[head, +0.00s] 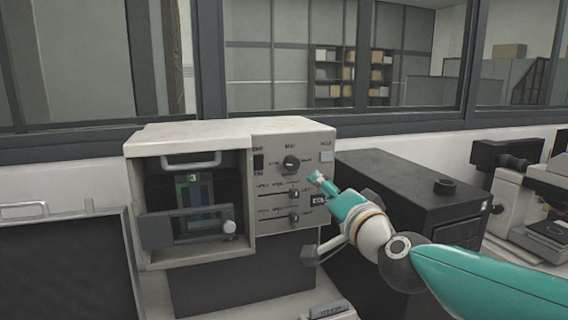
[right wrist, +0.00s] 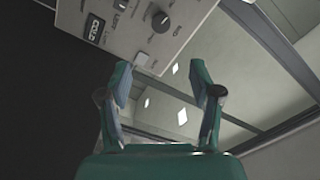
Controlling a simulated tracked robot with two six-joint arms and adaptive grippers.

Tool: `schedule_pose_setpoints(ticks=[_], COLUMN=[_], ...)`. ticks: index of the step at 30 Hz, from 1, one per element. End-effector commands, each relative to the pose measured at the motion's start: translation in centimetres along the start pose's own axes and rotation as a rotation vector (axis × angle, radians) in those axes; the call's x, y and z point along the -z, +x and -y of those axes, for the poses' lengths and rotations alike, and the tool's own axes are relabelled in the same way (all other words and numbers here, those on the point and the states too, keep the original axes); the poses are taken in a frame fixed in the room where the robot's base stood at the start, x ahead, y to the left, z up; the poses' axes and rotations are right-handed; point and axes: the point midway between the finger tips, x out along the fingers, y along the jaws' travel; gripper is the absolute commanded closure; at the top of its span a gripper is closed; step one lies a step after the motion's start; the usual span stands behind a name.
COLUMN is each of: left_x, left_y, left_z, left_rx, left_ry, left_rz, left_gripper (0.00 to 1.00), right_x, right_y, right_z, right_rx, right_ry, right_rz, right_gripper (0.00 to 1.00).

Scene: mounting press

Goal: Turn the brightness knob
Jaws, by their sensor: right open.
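The pale press unit (head: 180,135) has a control panel on its right side. A round black knob (head: 291,163) sits near the top of the panel; its small label is not clearly readable. The knob also shows near the top of the right wrist view (right wrist: 161,21). My right gripper (head: 318,179) is in front of the panel's right edge, below and right of the knob and apart from it. Its fingers are open and empty in the right wrist view (right wrist: 160,75). My left gripper is not in view.
Two slider-like controls (head: 293,194) lie below the knob, and a pale square button (head: 326,156) is to its upper right. A dark box (head: 400,185) stands right of the press. A microscope (head: 530,180) is at far right. A window frame (head: 290,130) runs behind.

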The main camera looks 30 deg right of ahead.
Motion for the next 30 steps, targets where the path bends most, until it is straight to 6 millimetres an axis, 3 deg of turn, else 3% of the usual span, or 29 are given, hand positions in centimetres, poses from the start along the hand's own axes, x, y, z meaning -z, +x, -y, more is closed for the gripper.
schedule_pose_setpoints(ticks=[8,24,30], left_x=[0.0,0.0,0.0], left_y=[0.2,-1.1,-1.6], left_z=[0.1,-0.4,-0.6], left_rx=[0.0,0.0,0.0], left_ry=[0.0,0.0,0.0], left_rz=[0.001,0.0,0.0], left_gripper=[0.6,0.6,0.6], right_x=[-0.2,-0.2,-0.2], right_y=[3.2,14.3,16.4], right_z=[0.0,0.2,0.2], right_rx=[0.0,0.001,0.002], right_ry=[0.001,0.0,0.001], right_rz=[0.003,0.005,0.004], right_gripper=[0.36,0.36,0.36])
